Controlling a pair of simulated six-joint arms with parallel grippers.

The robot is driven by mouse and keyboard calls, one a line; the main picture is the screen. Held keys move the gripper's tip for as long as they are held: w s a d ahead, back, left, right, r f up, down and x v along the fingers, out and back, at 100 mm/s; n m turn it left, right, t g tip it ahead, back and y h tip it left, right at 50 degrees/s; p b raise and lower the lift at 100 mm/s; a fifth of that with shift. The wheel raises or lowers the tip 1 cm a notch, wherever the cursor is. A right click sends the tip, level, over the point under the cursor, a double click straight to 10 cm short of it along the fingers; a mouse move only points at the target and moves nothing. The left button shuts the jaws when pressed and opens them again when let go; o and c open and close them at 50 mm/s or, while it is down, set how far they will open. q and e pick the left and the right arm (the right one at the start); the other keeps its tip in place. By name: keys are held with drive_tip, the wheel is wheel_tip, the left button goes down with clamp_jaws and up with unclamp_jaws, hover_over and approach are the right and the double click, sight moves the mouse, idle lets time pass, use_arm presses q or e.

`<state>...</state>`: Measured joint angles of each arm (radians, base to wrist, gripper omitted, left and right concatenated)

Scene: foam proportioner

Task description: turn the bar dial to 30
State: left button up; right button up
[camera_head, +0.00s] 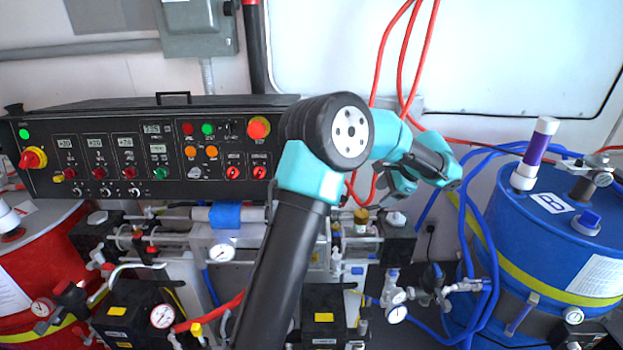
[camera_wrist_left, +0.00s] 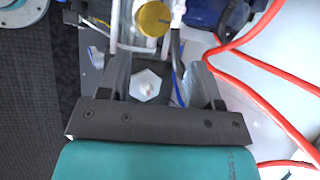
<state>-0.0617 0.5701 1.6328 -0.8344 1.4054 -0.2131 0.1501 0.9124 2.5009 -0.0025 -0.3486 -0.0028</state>
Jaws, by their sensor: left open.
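A black control panel (camera_head: 100,180) with small displays, buttons and red knobs (camera_head: 233,172) fills the left of the head view. Its lettering is too small to tell which control is the bar dial. A white hexagonal knob (camera_head: 401,218) stands on a black block right of centre. My right gripper is not seen.
A yellow cap (camera_head: 361,216) on a clear cylinder stands close beside the black block. Red hoses (camera_head: 385,45) hang behind my arm. A blue drum (camera_head: 545,240) with blue hoses stands right, a red drum (camera_head: 40,250) left. Pipes and gauges crowd below the panel.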

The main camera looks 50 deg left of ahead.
use_arm(q)
drive_tip(key=s+a+r+n+g+y, duration=0.1)
drive_tip(key=a+r+n+g+y, duration=0.3)
drive_tip(key=a+r+g+y, duration=0.1)
drive_tip(key=shift+s+a+r+y, duration=0.25)
drive_tip(key=shift+a+y, duration=0.3)
drive_tip(key=shift+y, duration=0.25)
drive_tip(key=shift+s+a, duration=0.1)
drive_tip(key=x, duration=1.7)
drive_tip(key=shift+f, duration=0.1)
drive_tip(key=shift+c, duration=0.4)
drive_tip(key=c, duration=0.9)
drive_tip(key=shift+o, duration=0.2)
